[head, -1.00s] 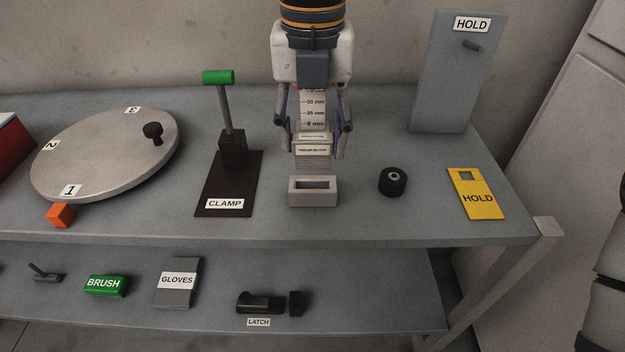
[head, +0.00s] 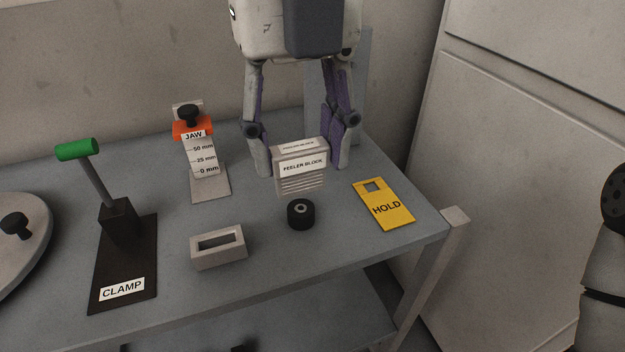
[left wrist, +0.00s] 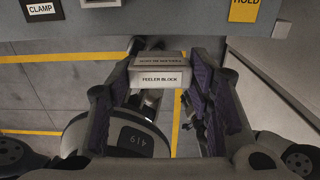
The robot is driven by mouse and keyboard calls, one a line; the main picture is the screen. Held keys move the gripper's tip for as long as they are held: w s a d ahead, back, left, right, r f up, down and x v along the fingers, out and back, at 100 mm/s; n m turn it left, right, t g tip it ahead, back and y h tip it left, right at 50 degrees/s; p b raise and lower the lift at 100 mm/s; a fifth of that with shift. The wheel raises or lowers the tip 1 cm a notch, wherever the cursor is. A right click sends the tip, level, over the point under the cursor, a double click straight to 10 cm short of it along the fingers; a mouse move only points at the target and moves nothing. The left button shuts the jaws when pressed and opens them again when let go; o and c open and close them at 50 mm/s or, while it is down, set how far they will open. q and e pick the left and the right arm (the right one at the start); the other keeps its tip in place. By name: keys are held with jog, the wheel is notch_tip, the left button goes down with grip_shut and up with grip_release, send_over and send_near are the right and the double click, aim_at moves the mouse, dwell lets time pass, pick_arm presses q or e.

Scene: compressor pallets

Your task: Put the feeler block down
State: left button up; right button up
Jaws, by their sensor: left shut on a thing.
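The feeler block (head: 302,168) is a light grey block with a white label and ridged lower front. My left gripper (head: 304,160) is shut on it, one finger on each side, upright. In the head view it shows over the back right of the bench, behind the black ring. It seems to be held above the surface; the exact gap is unclear. In the left wrist view the feeler block (left wrist: 158,76) sits between the fingers. My right gripper is not in view.
A grey slotted holder (head: 218,247), a black ring (head: 301,214) and a yellow HOLD tag (head: 385,205) lie on the bench (head: 330,245). The JAW gauge (head: 205,160) and green-handled clamp (head: 115,225) stand left. The grey upright panel (head: 352,75) is partly hidden behind my gripper.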

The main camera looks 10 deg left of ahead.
pick_arm(q)
jog(key=w+a+f, duration=0.1)
jog(key=w+f, duration=0.2)
jog(key=w+a+f, duration=0.1)
jog(key=w+f, duration=0.2)
jog(key=f, duration=0.1)
jog(key=w+f, duration=0.3)
jog(key=f, duration=0.1)
jog(key=shift+a, duration=0.4)
jog(key=shift+f, duration=0.55)
jog(key=o, duration=1.6)
jog(key=shift+c, duration=0.2)
notch_tip(320, 180, up, 13)
jog(key=shift+r, duration=0.1)
